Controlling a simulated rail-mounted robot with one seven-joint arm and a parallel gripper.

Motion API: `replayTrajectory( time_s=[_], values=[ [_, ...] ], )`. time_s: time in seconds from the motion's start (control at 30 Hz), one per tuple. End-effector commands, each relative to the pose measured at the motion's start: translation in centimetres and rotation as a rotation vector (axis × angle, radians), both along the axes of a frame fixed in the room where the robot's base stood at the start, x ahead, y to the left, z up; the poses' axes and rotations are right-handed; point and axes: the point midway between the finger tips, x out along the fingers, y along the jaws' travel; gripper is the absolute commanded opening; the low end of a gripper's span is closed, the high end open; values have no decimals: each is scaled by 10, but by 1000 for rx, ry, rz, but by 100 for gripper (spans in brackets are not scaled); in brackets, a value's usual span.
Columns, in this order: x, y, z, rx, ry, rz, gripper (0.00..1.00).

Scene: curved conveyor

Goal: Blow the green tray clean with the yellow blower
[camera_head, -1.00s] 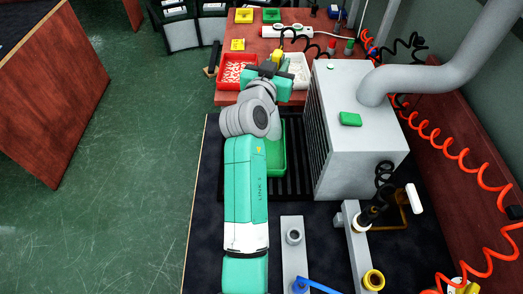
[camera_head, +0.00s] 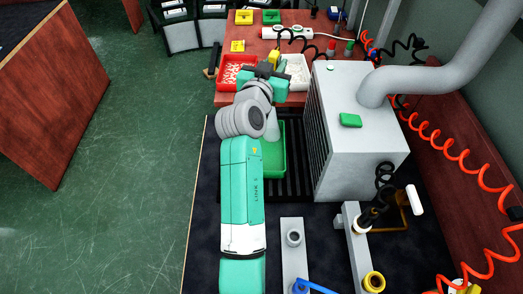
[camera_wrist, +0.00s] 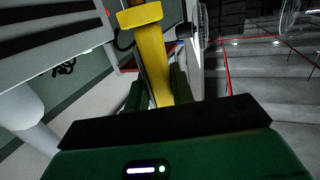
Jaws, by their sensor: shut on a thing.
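The green tray (camera_head: 281,163) lies on a dark slatted grate in the head view, left of the grey cabinet. My arm covers its left side. My gripper (camera_head: 269,72) is at the far end of my arm, over the front of the red-brown table. It is shut on the yellow blower (camera_head: 274,57), whose upper part shows beyond the gripper. In the wrist view the yellow blower (camera_wrist: 153,55) stands between the dark fingers of my gripper (camera_wrist: 158,88). A pale patch shows over the tray's far part; I cannot tell what it is.
A red bin (camera_head: 229,84) and a white bin (camera_head: 303,79) stand on the table on either side of my gripper. The grey cabinet (camera_head: 362,158) with a large pipe stands right of the tray. A black coiled hose (camera_head: 291,33) runs near the blower.

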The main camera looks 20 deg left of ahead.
Motion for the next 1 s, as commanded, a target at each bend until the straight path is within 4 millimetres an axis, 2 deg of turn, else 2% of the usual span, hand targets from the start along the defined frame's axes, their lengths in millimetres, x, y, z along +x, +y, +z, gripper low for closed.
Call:
replayTrajectory(
  time_s=[1.0],
  values=[
    [-20, 58, -1, 1, -1, 1, 0]
  ],
)
